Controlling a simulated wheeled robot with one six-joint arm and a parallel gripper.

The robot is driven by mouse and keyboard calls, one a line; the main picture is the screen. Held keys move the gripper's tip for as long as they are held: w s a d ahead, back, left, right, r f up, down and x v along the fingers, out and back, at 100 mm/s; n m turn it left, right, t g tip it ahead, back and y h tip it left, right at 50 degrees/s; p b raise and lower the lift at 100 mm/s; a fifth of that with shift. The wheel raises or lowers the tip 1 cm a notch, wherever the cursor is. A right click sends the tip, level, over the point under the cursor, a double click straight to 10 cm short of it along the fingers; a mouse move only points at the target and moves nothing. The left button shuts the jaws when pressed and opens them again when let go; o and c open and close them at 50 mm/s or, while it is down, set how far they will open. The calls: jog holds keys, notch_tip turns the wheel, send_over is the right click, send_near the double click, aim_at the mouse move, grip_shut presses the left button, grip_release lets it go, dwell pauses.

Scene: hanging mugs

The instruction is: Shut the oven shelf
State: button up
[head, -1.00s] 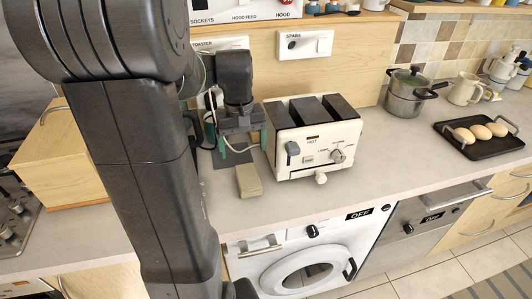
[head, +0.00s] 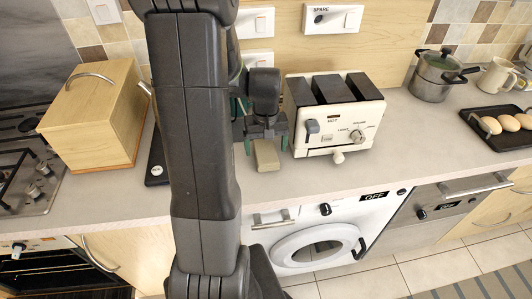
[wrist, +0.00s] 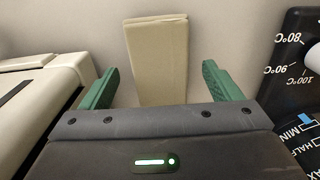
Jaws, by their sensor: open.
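The oven (head: 60,268) is under the hob at the bottom left of the head view, cut off by the frame. Its dark inside shows rack-like lines; I cannot tell how far a shelf sticks out. My gripper (head: 265,142) is open over the counter, far to the right of the oven and above it. A beige block (head: 266,156) is just in front of it. In the wrist view my gripper (wrist: 161,88) has its green fingers apart, with the beige block (wrist: 157,45) between and beyond them. I cannot tell if they touch it.
A cream toaster (head: 333,118) stands right of my gripper. A wooden box (head: 105,115) and the hob (head: 25,170) are to the left. A washing machine (head: 320,235) is below the counter (head: 350,178). A pot (head: 430,80) and an egg tray (head: 500,140) are at right.

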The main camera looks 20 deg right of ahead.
jog(key=shift+f, duration=1.25)
jog(key=shift+c, duration=0.5)
jog(key=c, duration=1.1)
jog(key=shift+o, duration=0.2)
jog(key=shift+r, duration=0.1)
